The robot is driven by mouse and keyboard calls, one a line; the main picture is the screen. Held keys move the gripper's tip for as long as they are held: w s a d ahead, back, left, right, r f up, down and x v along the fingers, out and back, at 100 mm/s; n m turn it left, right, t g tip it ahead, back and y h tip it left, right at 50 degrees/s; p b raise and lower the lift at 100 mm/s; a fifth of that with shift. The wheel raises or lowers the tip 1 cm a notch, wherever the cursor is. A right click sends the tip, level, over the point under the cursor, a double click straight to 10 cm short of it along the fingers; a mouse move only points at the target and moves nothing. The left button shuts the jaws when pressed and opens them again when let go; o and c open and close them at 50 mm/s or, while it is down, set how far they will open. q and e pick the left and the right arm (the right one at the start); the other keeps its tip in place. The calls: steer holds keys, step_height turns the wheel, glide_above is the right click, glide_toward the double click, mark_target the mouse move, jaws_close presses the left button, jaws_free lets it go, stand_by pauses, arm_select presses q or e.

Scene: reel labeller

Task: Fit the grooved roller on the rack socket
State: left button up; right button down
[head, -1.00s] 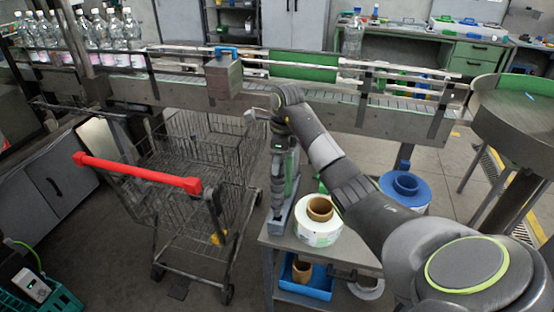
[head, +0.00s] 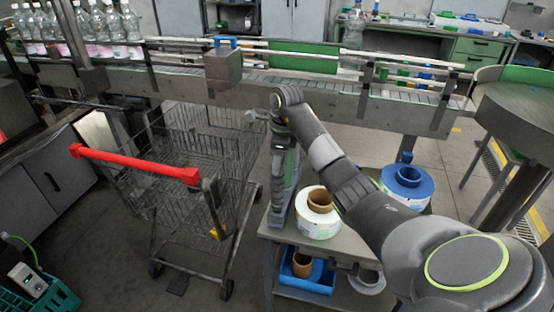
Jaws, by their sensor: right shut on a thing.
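My right gripper (head: 281,150) points down at the front left corner of the grey cart, below my bent wrist. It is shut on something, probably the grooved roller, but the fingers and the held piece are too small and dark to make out. A grey upright holder with a green stripe (head: 287,180), which seems to be the rack, stands on the cart's left edge directly below and behind the gripper. Its socket cannot be made out. I cannot tell whether the held piece touches it. My left gripper is not in view.
A white label reel (head: 318,226) and a blue reel (head: 408,178) lie on the cart top (head: 345,246). A blue bin (head: 306,278) sits on the shelf below. A shopping trolley with a red handle (head: 135,164) stands left. The conveyor (head: 330,98) runs behind.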

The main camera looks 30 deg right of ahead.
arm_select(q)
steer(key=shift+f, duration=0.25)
arm_select(e)
steer(key=shift+f, duration=0.3)
steer(key=c, duration=0.8)
jaws_free()
